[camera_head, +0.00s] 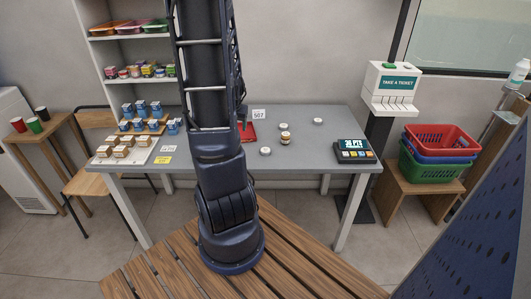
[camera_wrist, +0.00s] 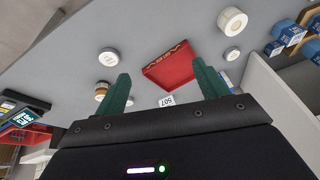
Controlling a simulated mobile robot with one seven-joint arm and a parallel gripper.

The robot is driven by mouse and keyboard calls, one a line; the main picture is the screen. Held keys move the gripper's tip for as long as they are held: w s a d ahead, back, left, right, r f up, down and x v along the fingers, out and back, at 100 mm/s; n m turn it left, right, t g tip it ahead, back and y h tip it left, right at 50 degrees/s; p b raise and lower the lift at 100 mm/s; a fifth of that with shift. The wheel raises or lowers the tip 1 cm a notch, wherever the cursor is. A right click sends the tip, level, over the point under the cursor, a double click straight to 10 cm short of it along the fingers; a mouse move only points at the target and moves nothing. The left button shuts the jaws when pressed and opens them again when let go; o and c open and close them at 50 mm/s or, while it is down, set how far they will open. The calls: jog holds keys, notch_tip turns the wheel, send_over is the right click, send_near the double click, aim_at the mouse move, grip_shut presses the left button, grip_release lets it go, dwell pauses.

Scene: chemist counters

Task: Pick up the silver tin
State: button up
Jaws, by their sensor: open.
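Several small round tins with pale lids stand on the grey counter. In the head view, one low silver-grey tin (camera_head: 265,151) is near the front middle and another (camera_head: 318,121) is farther back right. A gold-sided tin (camera_head: 285,139) stands between them, close to a pale-lidded one (camera_head: 284,126). In the wrist view, a low silver-grey tin (camera_wrist: 109,57) lies left of my gripper (camera_wrist: 162,72), and another (camera_wrist: 232,55) lies to its right. I cannot tell which low tin is meant. My gripper's green fingers are apart with nothing held. The head view does not clearly show it.
A payment terminal (camera_head: 354,150) is at the counter's right end. A ticket dispenser (camera_head: 391,86) stands behind right.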

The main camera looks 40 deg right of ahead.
aim_at(265, 150)
jog(key=s+d+f+m+g+h, duration=0.2)
jog(key=s+d+f+m, duration=0.1)
jog(key=s+d+f, duration=0.5)
jog(key=shift+w+d+r+x, duration=0.1)
jog(key=shift+w+d+x, duration=0.15)
jog(key=shift+x, duration=1.45)
jog(key=shift+w+d+r+x, duration=0.15)
jog(key=shift+w+x, duration=0.1)
jog(key=shift+x, duration=1.5)
jog(key=shift+w+d+r+x, duration=0.1)
jog(key=shift+w+d+x, duration=0.15)
jog(key=shift+x, duration=1.45)
jog(key=c, duration=1.1)
